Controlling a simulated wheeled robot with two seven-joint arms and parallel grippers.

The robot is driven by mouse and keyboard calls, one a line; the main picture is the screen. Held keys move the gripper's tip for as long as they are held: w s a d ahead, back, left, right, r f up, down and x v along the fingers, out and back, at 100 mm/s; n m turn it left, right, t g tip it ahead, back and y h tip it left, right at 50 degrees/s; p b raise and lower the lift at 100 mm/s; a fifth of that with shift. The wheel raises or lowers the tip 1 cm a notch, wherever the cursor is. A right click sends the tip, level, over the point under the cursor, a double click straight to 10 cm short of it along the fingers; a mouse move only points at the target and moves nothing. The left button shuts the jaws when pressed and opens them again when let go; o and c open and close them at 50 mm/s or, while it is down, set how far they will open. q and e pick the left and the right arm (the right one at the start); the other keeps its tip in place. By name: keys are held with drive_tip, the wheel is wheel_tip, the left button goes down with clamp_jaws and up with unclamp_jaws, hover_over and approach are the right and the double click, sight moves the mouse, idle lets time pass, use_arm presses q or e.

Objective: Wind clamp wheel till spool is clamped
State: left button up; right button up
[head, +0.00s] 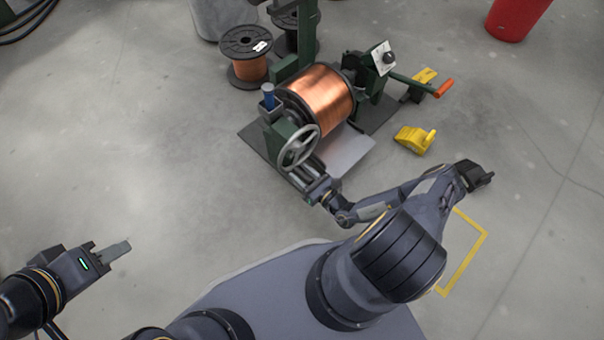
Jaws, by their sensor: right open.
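A large copper spool (322,92) sits in the green winding stand (292,68). The grey spoked clamp wheel (299,147) is on the stand's near side, facing me. My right gripper (314,182) is open just below and right of the wheel, near its lower rim. Whether its fingers touch the wheel or the frame cannot be told. My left gripper (116,251) is at the lower left, far from the stand, with nothing visible in it. Its finger gap cannot be made out. The contact between clamp and spool is hidden.
A crank with an orange handle (444,88) sticks out right of the stand. Yellow chocks (413,139) lie on the floor at right. Another copper spool (246,55) stands behind left. A red bin (516,18) is at the back right. Floor at left is clear.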

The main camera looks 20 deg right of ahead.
sight(311, 182)
drive_tip(key=shift+s, duration=0.1)
drive_tip(key=p+v, duration=0.2)
drive_tip(key=v, duration=0.4)
drive_tip(key=shift+s+d, duration=0.1)
drive_tip(key=shift+s, duration=0.05)
drive_tip(key=shift+s+d, duration=0.2)
drive_tip(key=shift+s, duration=0.45)
